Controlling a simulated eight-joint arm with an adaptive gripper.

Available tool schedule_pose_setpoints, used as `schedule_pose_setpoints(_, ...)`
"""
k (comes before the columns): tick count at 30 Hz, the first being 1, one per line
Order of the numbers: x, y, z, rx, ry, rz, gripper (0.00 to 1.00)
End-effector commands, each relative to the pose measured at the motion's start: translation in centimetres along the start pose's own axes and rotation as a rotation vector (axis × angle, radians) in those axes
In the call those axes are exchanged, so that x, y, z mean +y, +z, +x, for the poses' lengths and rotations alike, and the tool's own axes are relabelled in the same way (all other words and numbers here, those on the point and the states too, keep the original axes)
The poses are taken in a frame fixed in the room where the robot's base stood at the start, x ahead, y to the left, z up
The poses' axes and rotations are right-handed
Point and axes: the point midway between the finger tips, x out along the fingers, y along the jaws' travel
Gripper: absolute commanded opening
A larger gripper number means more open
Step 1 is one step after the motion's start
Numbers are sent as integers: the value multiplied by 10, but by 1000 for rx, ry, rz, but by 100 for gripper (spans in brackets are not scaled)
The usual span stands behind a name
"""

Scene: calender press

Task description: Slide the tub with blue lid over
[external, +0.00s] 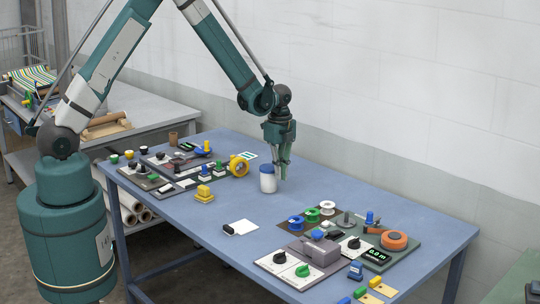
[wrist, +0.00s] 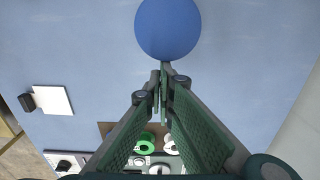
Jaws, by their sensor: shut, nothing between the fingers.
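The tub with the blue lid (external: 268,180) stands upright on the blue table (external: 225,235), near its middle. Its body is whitish and the lid is blue. In the wrist view the round blue lid (wrist: 168,28) shows from above, just beyond my fingertips. My gripper (external: 281,172) points down right beside the tub, on its right side in the external view. In the wrist view my gripper (wrist: 163,75) has its fingertips together, with nothing between them. The fingertips are very close to the lid's edge; I cannot tell whether they touch the tub.
A panel group with knobs and a yellow ring (external: 240,165) lies to the left. Another group with an orange disc (external: 394,240) and a green spool (external: 312,215) lies to the right. A white card (external: 242,227) lies in front. Bare table surrounds the tub.

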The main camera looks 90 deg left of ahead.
Motion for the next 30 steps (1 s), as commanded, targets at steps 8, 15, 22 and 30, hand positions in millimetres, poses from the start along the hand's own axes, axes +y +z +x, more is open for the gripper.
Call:
schedule_pose_setpoints(8,0,0,0,0,0,0,0)
schedule_pose_setpoints(15,-1,12,2,0,0,-3,0)
schedule_pose_setpoints(22,0,41,3,0,0,-3,0)
schedule_pose_setpoints(30,0,58,0,0,0,-1,0)
